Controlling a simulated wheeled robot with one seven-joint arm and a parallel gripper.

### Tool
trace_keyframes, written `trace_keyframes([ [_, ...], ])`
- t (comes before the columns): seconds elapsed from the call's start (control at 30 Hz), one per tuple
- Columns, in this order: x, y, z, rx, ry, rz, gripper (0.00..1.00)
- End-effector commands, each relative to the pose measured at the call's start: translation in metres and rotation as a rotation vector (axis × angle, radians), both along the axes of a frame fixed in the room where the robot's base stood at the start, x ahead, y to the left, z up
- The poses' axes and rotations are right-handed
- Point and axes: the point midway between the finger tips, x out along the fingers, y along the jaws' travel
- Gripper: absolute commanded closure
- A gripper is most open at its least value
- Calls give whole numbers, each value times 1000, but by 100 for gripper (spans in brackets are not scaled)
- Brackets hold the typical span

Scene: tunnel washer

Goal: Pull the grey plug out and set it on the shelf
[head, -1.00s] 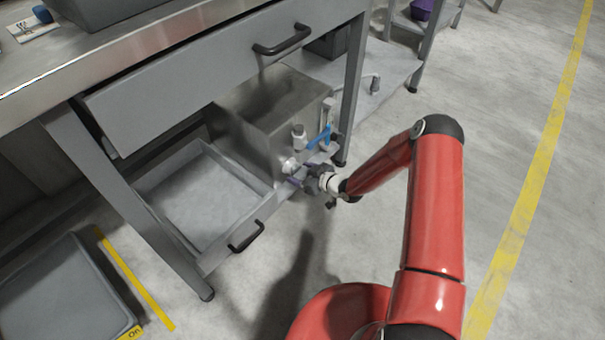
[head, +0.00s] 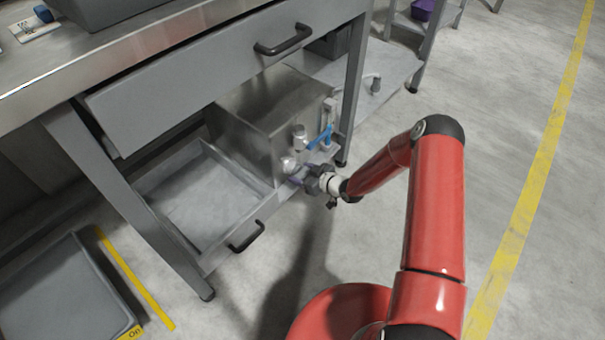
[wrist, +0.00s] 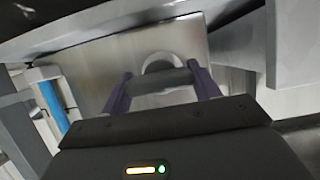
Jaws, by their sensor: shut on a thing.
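The grey plug (wrist: 160,79) shows in the wrist view as a short grey bar across the space between my gripper's two purple fingers. My gripper (head: 303,174) is shut on it, low at the front of the steel tank (head: 265,105). A pale round fitting (wrist: 158,62) sits right behind the plug on the tank's face; I cannot tell whether the plug is still seated in it. In the head view my gripper hides most of the plug. The shelf (head: 398,72) is a low grey surface to the right of the tank, beyond a table leg.
A blue lever valve (head: 320,137) is just above and right of my gripper. An open shallow tray (head: 205,262) with a black handle is left of it. An open drawer (head: 215,75) overhangs the tank. A small grey upright piece (head: 375,84) stands on the shelf; bare shelf surrounds it.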

Motion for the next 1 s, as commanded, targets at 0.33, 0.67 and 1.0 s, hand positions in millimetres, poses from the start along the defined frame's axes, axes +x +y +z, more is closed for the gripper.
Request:
trace_keyframes([
  [0.33, -5, -7, 0, 0, 0, -1, 96],
  [0.67, -11, -15, 0, 0, 0, 0, 96],
  [1.0, -17, -23, 0, 0, 0, 0, 96],
])
